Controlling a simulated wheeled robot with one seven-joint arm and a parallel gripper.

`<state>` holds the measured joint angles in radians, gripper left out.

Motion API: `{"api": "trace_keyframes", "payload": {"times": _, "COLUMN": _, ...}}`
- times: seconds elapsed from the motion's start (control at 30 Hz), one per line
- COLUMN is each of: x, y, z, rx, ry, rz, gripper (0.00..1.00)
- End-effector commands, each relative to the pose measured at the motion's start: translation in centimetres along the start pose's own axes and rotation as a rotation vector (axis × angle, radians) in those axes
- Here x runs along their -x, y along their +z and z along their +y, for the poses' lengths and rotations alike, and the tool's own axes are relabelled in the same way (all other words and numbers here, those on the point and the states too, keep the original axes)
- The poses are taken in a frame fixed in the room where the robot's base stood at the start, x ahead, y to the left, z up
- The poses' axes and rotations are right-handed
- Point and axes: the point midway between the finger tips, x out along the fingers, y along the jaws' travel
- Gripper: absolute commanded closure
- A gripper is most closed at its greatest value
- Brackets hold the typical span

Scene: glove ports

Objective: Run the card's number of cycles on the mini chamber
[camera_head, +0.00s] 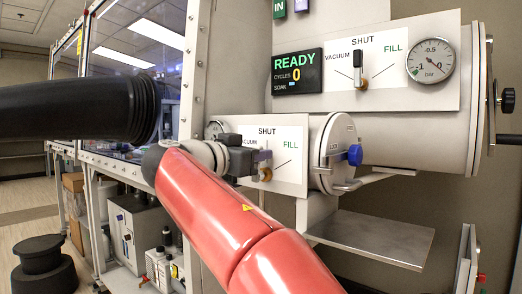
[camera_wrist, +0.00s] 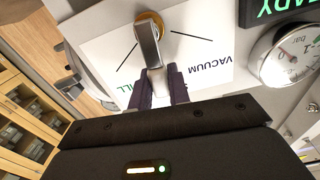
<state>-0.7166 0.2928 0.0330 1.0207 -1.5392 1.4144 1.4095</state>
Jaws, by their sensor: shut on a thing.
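The mini chamber (camera_head: 336,150) is a short cylinder with a round door and a blue knob (camera_head: 355,155). Its white valve plate (camera_head: 290,160) reads VACUUM, SHUT and FILL. My gripper (camera_head: 262,160) is at this plate, shut on the silver valve lever, which shows between the dark fingers in the wrist view (camera_wrist: 150,48). The lever points between the VACUUM and FILL lines, towards SHUT. The display (camera_head: 297,72) reads READY, CYCLES 0, with a SOAK bar. The mini chamber's gauge (camera_head: 213,130) is mostly hidden by my arm. I see no card.
Above is the larger chamber (camera_head: 415,140) with its own valve lever (camera_head: 358,68) upright at SHUT and a gauge (camera_head: 432,61) near 0. An empty grey shelf (camera_head: 370,238) juts out below the mini chamber. A black glove sleeve (camera_head: 80,108) sticks out at left.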

Motion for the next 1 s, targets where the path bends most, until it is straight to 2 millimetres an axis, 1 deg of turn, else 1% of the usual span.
{"api": "trace_keyframes", "payload": {"times": 0.03, "x": 0.0, "y": -0.3, "z": -0.3, "rx": 0.045, "ry": -0.001, "rz": 0.000, "gripper": 1.00}}
{"api": "trace_keyframes", "payload": {"times": 0.37, "x": 0.1, "y": 0.1, "z": -1.9, "rx": 0.359, "ry": -0.002, "rz": 0.000, "gripper": 1.00}}
{"api": "trace_keyframes", "payload": {"times": 0.8, "x": 0.1, "y": 1.4, "z": -3.6, "rx": 0.773, "ry": -0.002, "rz": 0.001, "gripper": 1.00}}
{"api": "trace_keyframes", "payload": {"times": 1.0, "x": 0.1, "y": 2.0, "z": -4.2, "rx": 0.935, "ry": -0.002, "rz": 0.002, "gripper": 1.00}}
